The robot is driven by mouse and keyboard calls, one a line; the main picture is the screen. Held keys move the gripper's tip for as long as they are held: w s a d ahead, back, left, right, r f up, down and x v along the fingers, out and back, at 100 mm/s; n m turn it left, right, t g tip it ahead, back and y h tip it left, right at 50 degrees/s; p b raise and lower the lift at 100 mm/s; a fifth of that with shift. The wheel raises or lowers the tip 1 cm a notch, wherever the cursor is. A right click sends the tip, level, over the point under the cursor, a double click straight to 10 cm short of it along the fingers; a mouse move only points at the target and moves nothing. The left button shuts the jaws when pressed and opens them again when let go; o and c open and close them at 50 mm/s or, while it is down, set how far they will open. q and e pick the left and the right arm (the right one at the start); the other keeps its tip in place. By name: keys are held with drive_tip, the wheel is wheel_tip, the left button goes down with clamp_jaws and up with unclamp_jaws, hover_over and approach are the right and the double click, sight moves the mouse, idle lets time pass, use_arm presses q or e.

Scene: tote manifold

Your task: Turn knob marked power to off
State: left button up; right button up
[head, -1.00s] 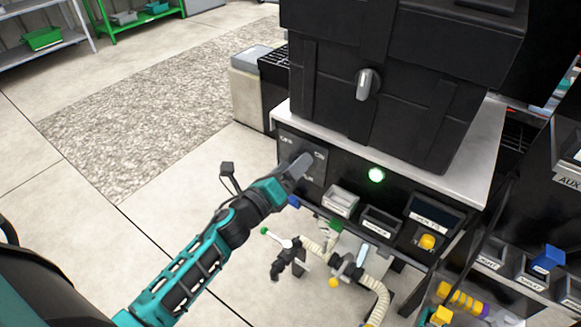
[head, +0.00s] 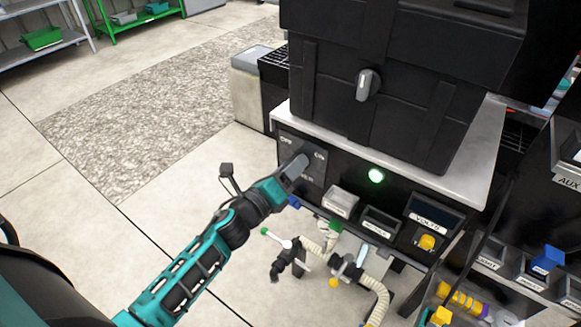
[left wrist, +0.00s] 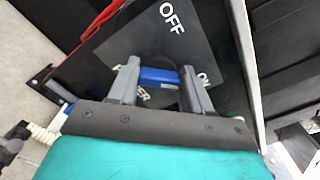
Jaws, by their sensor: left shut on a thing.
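The power knob (left wrist: 158,76) is a blue bar on a dark plate (left wrist: 195,45) lettered OFF, ON and POWER. In the left wrist view its bar lies crosswise, with its right end towards ON and OFF above it. My left gripper (left wrist: 157,85) is shut on the knob, with one grey finger near each end of the bar. The fingers partly cover the ON and POWER lettering. In the head view my left gripper (head: 298,163) is at the left of the dark front panel (head: 345,165) and hides the knob. My right gripper is out of view.
A big black tote (head: 400,85) stands on the worktop (head: 485,165). Pipes and valves (head: 345,268) are under the panel. Floor left of the bench is clear.

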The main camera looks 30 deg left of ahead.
use_arm(q)
drive_tip(key=shift+f+n+p, duration=0.15)
drive_tip(key=shift+n+p, duration=1)
drive_tip(key=shift+n, duration=1.75)
drive_tip(key=shift+f+n+p, duration=0.2)
drive_tip(key=shift+n+p, duration=0.95)
drive_tip(key=shift+n, duration=1.75)
drive_tip(key=shift+f+n+p, duration=0.15)
drive_tip(key=shift+n+p, duration=1)
drive_tip(key=shift+n, duration=1.75)
drive_tip(key=o, duration=1.1)
drive_tip(key=shift+c, duration=0.2)
drive_tip(key=s+a+p, duration=0.1)
drive_tip(key=s, duration=1.1)
drive_tip(key=shift+s+a+p, duration=0.4)
